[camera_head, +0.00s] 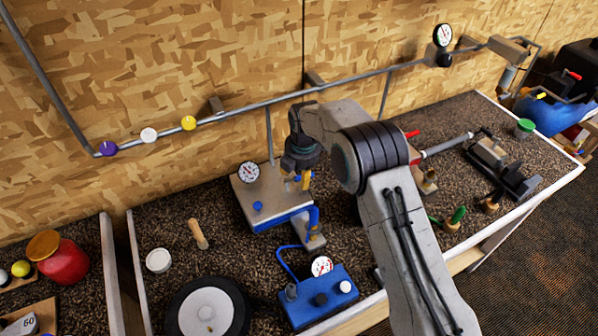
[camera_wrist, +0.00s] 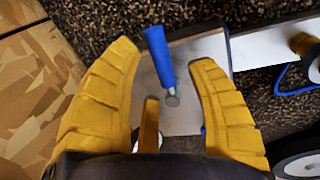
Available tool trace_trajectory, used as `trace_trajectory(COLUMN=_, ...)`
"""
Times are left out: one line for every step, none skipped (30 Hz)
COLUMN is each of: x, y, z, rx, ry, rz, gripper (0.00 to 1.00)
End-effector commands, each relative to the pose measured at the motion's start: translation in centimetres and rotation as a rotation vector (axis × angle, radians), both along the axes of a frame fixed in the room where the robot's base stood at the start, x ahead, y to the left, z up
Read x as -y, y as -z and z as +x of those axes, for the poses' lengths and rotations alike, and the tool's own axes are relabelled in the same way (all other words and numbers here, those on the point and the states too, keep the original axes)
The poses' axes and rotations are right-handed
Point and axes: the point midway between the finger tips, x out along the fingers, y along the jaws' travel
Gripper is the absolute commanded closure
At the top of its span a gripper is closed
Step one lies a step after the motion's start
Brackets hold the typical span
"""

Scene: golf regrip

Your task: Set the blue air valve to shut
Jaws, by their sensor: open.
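The blue air valve shows as a blue lever (camera_head: 313,217) on a small pale mount (camera_head: 316,242), at the front right corner of a beige box. In the wrist view, the blue lever (camera_wrist: 158,55) slants from a grey round pivot (camera_wrist: 172,101) over a pale plate. My gripper (camera_head: 303,182) is above the right end of the box, just behind the lever. Its yellow fingers (camera_wrist: 165,62) are spread open, with the lever in the gap between them in the picture. Neither finger visibly touches it. Whether the lever is at their depth is unclear.
The beige box (camera_head: 257,186) carries a gauge (camera_head: 249,172) and a blue knob (camera_head: 258,206). A blue unit (camera_head: 320,298) with a gauge and hose sits in front. A black wheel-like disc (camera_head: 208,310) is at front left. A pipe runs along the wall behind.

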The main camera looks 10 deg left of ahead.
Motion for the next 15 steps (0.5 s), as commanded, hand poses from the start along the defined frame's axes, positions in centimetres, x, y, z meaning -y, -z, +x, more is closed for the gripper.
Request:
trace_trajectory(x=-0.03, y=0.15, z=0.04, rx=0.000, ry=0.000, rz=0.000, gripper=0.49)
trace_trajectory(x=-0.03, y=0.26, z=0.05, rx=0.000, ry=0.000, rz=0.000, gripper=0.49)
trace_trajectory(x=-0.04, y=0.37, z=0.06, rx=0.000, ry=0.000, rz=0.000, gripper=0.49)
trace_trajectory(x=-0.04, y=0.44, z=0.08, rx=0.000, ry=0.000, rz=0.000, gripper=0.49)
trace_trajectory(x=-0.04, y=0.49, z=0.08, rx=0.000, ry=0.000, rz=0.000, gripper=0.49)
trace_trajectory(x=-0.05, y=0.52, z=0.09, rx=0.000, ry=0.001, rz=0.000, gripper=0.49)
trace_trajectory(x=-0.05, y=0.54, z=0.09, rx=0.000, ry=0.001, rz=0.000, gripper=0.49)
trace_trajectory(x=-0.05, y=0.54, z=0.09, rx=0.000, ry=0.001, rz=0.000, gripper=0.49)
trace_trajectory(x=-0.05, y=0.54, z=0.09, rx=0.000, ry=0.001, rz=0.000, gripper=0.49)
trace_trajectory(x=-0.05, y=0.53, z=0.09, rx=0.000, ry=0.001, rz=0.000, gripper=0.49)
trace_trajectory(x=-0.05, y=0.53, z=0.09, rx=0.000, ry=0.001, rz=0.000, gripper=0.49)
trace_trajectory(x=-0.05, y=0.53, z=0.09, rx=0.000, ry=0.001, rz=0.000, gripper=0.49)
trace_trajectory(x=-0.05, y=0.52, z=0.09, rx=0.000, ry=0.001, rz=0.000, gripper=0.48)
trace_trajectory(x=-0.05, y=0.52, z=0.09, rx=0.000, ry=0.001, rz=0.000, gripper=0.50)
trace_trajectory(x=-0.06, y=0.51, z=0.10, rx=0.001, ry=0.001, rz=0.001, gripper=0.54)
